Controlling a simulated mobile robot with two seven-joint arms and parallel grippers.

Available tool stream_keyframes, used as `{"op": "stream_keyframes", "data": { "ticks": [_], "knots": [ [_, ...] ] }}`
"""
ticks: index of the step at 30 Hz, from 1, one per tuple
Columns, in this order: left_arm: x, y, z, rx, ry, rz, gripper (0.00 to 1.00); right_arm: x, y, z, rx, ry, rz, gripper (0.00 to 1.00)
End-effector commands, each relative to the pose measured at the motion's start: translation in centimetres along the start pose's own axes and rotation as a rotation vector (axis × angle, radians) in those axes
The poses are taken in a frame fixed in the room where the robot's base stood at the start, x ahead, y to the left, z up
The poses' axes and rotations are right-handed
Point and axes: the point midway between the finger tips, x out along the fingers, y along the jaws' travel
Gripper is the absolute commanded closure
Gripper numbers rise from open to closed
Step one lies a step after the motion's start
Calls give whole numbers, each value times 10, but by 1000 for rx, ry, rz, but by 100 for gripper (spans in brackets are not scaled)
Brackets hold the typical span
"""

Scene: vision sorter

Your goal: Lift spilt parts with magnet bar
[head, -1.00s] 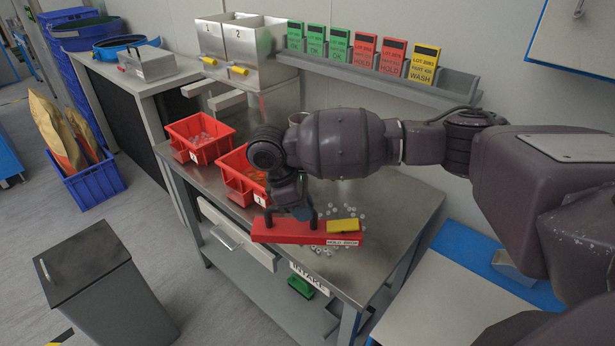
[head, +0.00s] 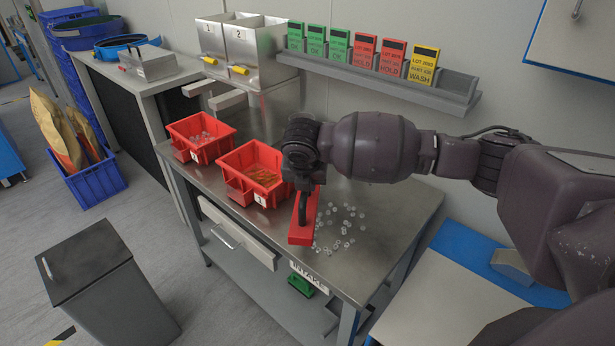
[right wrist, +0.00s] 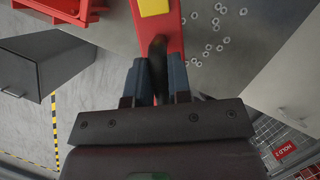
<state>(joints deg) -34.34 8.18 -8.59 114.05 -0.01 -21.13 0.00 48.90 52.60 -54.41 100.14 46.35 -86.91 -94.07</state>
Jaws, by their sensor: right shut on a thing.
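The red magnet bar (head: 300,234) has a black handle, and its yellow block (right wrist: 153,8) shows in the right wrist view. My right gripper (right wrist: 159,75) is shut on the handle. In the head view the bar points toward the table's front edge, and my wrist hides its far part. I cannot tell its height over the table. The spilt parts (head: 345,222), small pale rings, lie scattered on the steel table to the right of the bar. They also show in the right wrist view (right wrist: 215,30). My left gripper is not in view.
Two red bins stand left of the bar: one with clear parts (head: 183,150), one with orange parts (head: 229,161). The steel table (head: 395,215) is clear right of the spill. A shelf (head: 375,77) with green, red and yellow cards runs along the wall. A grey cabinet (head: 95,265) stands front left.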

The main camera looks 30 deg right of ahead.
Motion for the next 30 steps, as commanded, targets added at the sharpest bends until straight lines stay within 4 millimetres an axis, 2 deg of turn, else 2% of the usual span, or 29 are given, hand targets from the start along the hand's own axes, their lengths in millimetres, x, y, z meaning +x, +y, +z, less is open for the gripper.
{"op": "stream_keyframes", "data": {
  "ticks": [9,30],
  "knots": [
    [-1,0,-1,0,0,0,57,0,0,12,-177,-2,74,100],
    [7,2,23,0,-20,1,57,18,0,6,-197,-1,82,100]
  ]
}}
